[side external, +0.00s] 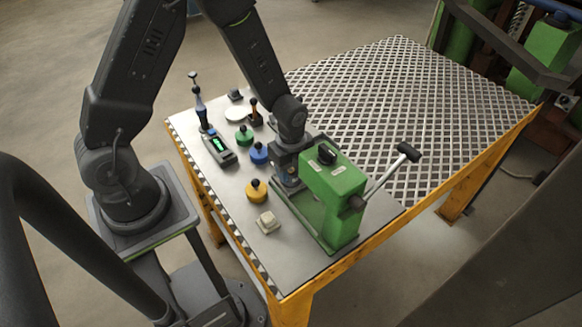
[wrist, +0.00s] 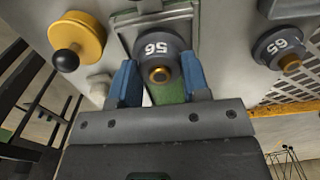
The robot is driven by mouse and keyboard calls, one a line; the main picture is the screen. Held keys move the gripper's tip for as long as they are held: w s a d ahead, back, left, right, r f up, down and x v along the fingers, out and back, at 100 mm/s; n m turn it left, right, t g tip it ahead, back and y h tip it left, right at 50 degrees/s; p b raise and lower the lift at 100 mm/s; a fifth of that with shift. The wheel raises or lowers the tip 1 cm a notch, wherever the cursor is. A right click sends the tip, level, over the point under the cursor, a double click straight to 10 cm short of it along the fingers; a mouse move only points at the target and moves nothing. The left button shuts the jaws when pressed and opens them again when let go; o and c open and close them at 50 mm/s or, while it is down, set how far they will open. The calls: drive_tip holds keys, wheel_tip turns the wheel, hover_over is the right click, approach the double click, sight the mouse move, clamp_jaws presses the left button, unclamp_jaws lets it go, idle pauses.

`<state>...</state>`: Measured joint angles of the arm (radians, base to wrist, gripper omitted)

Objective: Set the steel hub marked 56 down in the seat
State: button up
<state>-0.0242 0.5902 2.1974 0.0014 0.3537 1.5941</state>
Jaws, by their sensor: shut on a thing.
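The steel hub marked 56 (wrist: 166,50) is a dark grey round part with a brass-coloured centre, seen in the wrist view. The two blue fingers of my gripper (wrist: 158,64) are shut on it from either side. In the side view my gripper (side external: 288,172) is low beside the green press (side external: 335,195), which partly hides it. The hub cannot be made out there. In the wrist view a grey rectangular plate (wrist: 122,32) lies around and behind the hub. The seat itself is not clearly visible, and I cannot tell whether the hub touches it.
A second hub marked 65 (wrist: 280,47) sits to the right. Green (side external: 243,136), blue (side external: 258,154) and yellow (side external: 256,192) knobbed parts and a white block (side external: 267,222) stand nearby. The press's lever (side external: 385,175) juts right. The grating (side external: 400,110) is clear.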

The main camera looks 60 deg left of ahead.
drive_tip(key=o, duration=1.2)
wheel_tip(320, 180, up, 12)
wheel_tip(320, 180, up, 11)
drive_tip(key=n+t, duration=0.3)
drive_tip(key=n, duration=0.5)
hover_over(291, 170)
drive_tip(key=s, duration=0.5)
drive_tip(key=s+r+n+t, duration=0.1)
drive_tip(key=s+n, duration=0.2)
drive_tip(key=s+r+n, duration=0.2)
drive_tip(key=n, duration=0.1)
drive_tip(key=s+d+r+n+t, duration=0.1)
drive_tip(key=s+r+n, duration=0.1)
drive_tip(key=s+n, duration=0.1)
drive_tip(key=shift+s+r+n+t, duration=0.2)
drive_tip(key=shift+s+n+t, duration=0.15)
drive_tip(key=shift+n, duration=0.15)
